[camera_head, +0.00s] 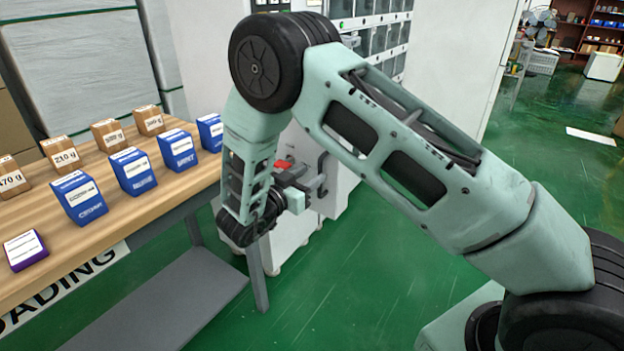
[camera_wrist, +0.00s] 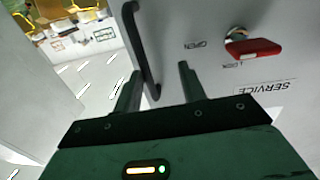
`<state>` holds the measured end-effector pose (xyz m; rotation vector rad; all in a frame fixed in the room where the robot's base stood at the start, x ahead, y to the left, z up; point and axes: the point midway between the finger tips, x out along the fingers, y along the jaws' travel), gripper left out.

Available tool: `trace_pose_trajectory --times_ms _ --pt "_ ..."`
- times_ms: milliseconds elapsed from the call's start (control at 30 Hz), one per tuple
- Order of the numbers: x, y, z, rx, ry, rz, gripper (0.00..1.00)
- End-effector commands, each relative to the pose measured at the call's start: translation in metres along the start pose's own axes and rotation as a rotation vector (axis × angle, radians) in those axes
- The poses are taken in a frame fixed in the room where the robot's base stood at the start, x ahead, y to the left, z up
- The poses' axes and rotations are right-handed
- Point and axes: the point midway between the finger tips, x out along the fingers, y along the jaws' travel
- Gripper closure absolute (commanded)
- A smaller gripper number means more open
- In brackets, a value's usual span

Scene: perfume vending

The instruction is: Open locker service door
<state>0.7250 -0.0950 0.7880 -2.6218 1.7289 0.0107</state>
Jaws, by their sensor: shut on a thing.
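The locker service door (camera_wrist: 215,20) is a light grey panel filling the right of the wrist view, with a SERVICE label that appears upside down. A black bar handle (camera_wrist: 139,45) runs along its left edge. My gripper (camera_wrist: 160,80) has one finger on each side of the handle's lower end and is shut on it. A red lever knob (camera_wrist: 255,47) sits right of the handle, beside OPEN and LOCK markings. In the head view, my gripper (camera_head: 302,183) is at the white locker front, below the red knob (camera_head: 283,164); my arm hides much of the door.
A wooden table (camera_head: 150,211) with blue and brown boxes stands at the left. A grey lower shelf (camera_head: 180,305) is under it. Green floor (camera_head: 370,270) is open below my arm. White locker bodies (camera_head: 455,60) stand behind.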

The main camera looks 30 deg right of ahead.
Motion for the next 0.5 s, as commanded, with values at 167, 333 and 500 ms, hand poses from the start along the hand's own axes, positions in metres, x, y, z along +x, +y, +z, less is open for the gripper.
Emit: trace_pose_trajectory --times_ms 167,333,500 --pt "0.001 -0.001 -0.002 0.003 0.005 -0.004 0.67" --pt "-0.002 -0.001 -0.002 0.002 0.006 -0.003 0.67" --pt "-0.021 -0.001 -0.001 0.001 0.006 -0.005 0.67"
